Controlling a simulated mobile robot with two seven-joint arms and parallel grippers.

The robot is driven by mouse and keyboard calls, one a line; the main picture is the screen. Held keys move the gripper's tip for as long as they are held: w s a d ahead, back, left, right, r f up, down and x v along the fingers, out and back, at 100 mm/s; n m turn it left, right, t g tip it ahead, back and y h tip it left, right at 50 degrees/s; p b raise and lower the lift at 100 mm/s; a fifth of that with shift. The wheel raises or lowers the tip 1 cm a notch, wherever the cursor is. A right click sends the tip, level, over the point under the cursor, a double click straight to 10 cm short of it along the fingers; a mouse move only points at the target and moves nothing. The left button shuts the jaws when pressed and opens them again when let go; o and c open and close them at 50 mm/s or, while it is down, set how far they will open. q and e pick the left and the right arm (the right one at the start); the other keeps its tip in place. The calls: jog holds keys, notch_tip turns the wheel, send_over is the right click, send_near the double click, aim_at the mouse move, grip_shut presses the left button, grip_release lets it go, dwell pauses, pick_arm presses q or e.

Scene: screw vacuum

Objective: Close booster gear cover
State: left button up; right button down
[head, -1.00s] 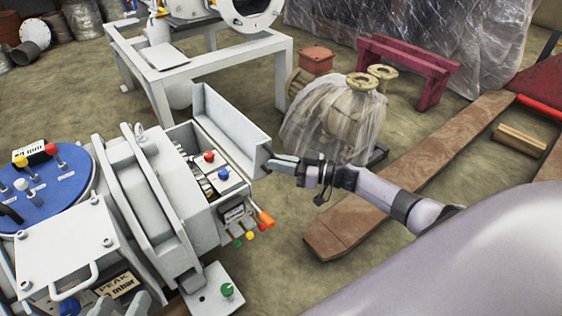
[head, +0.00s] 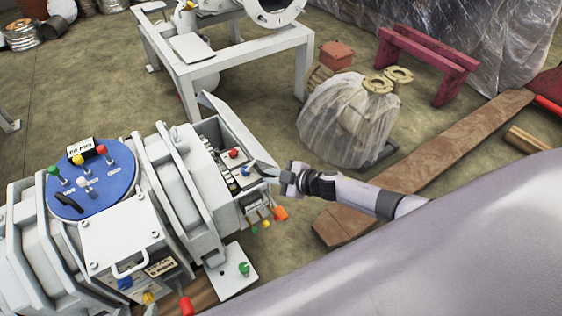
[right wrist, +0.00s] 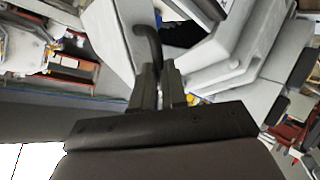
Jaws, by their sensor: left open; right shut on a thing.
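The booster gear cover (head: 238,130) is a light grey hinged lid on the box at the right end of the grey machine. It stands tilted and partly open, with switches and a red knob (head: 233,154) showing in the box below. My right gripper (head: 280,178) is at the cover's near right corner. In the right wrist view its dark fingers (right wrist: 158,85) are shut on a dark curved handle (right wrist: 150,45) beside a pale panel. The exact grip is small and dark. My left gripper is not in view.
A blue round panel (head: 92,190) with coloured knobs sits on the machine at left. An orange knob (head: 281,213) sticks out below the box. A plastic-wrapped object (head: 345,120) stands behind my right arm, near brown planks (head: 440,155). A white frame table is at the back.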

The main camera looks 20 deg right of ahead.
pick_arm(q)
jog(key=shift+w+d+r+b, duration=0.2)
jog(key=shift+w+d+b, duration=0.15)
jog(key=shift+b, duration=0.75)
pick_arm(e)
jog(key=s+a+f+n+h, duration=0.1)
jog(key=a+f+n+h, duration=0.4)
jog(key=a+f+h, duration=0.1)
jog(key=shift+a+n+h, duration=0.3)
jog(key=shift+a+h, duration=0.05)
jog(key=shift+h, duration=0.15)
pick_arm(q)
jog(key=shift+d+r+h, duration=0.1)
jog(key=shift+r+h, duration=0.05)
jog(key=shift+h, duration=0.15)
pick_arm(e)
jog(key=c, duration=1.2)
grip_release()
pick_arm(q)
jog(key=shift+s+f, duration=0.1)
jog(key=shift+f, duration=0.1)
pick_arm(e)
jog(key=shift+o, duration=0.2)
